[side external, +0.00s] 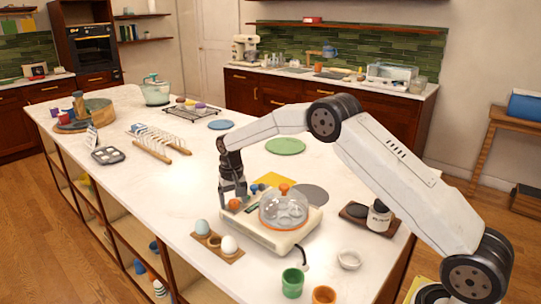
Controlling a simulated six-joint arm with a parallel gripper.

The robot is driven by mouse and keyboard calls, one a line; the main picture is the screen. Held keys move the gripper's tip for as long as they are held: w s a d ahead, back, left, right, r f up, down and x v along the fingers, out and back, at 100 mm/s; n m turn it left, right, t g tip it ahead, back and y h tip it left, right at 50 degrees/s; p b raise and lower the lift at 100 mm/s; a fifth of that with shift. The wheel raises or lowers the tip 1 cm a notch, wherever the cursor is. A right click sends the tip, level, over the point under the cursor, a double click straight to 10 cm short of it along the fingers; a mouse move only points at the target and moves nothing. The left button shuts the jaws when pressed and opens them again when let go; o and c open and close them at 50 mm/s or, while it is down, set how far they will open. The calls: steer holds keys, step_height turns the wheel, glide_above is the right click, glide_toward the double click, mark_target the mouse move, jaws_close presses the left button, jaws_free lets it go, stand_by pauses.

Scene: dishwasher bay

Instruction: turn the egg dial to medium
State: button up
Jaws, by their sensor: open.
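The egg cooker (285,239) is a cream-white base with a clear domed lid (284,210) topped by an orange knob. A small orange dial (235,205) sits at the left part of the base. My gripper (233,199) points down at the dial, its fingers open. The fingertips are at or just above the dial; I cannot tell whether they touch it. The dial's pointer and any setting marks are too small to read, and the fingers partly hide it.
A green cup (292,283), an orange cup (324,295) and a white bowl (349,260) are in front. A labelled jar (379,216) stands right. The counter beyond, toward the toast rack (160,146), is mostly clear.

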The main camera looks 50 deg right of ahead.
mark_target(234, 202)
steer(key=m, duration=0.4)
steer(key=shift+m, duration=0.3)
steer(key=m, duration=0.4)
step_height(234, 202, up, 8)
steer(key=shift+s, duration=0.1)
steer(key=s+a+f+n+t, duration=0.1)
steer(key=s+n, duration=0.5)
steer(key=s, duration=0.8)
steer(key=s+a+f+n+t, duration=0.1)
steer(key=s+a+n, duration=0.3)
steer(key=s, duration=1.1)
steer(key=shift+s+a+f+n+t, duration=0.25)
steer(key=shift+f+n, duration=0.65)
steer(key=shift+n, duration=0.6)
steer(key=shift+s+f, duration=0.1)
steer(key=shift+s, duration=0.2)
